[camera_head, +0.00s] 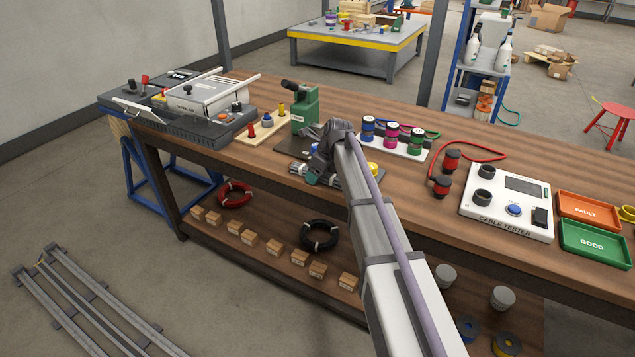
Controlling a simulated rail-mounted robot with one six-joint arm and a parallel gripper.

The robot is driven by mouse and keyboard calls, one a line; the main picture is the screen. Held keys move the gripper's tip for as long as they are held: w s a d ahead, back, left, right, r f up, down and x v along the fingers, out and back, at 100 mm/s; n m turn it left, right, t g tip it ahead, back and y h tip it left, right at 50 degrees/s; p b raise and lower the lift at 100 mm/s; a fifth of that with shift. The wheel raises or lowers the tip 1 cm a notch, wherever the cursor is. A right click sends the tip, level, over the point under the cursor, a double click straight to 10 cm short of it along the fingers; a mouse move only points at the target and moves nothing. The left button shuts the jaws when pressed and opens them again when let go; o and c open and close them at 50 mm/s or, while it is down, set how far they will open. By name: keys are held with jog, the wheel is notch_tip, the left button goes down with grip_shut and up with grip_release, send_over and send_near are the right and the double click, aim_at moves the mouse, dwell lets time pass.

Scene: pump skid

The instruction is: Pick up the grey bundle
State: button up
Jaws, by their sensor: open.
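A grey bundle (299,169) with pale ends lies at the front of a dark mat on the wooden bench. My gripper (318,178) is over it, pointing down, with its fingers partly hidden by my wrist. The gripper is open. Part of the bundle shows on the left of the gripper; the middle is covered by it. I cannot tell whether the fingers touch the bundle.
A green press (304,108) stands just behind my gripper. A white rack with colored spools (391,136), a cable tester (507,203), and orange (588,209) and green (594,243) trays lie to the right. A grey machine (208,97) stands left.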

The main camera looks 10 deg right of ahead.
jog(key=c, duration=0.9)
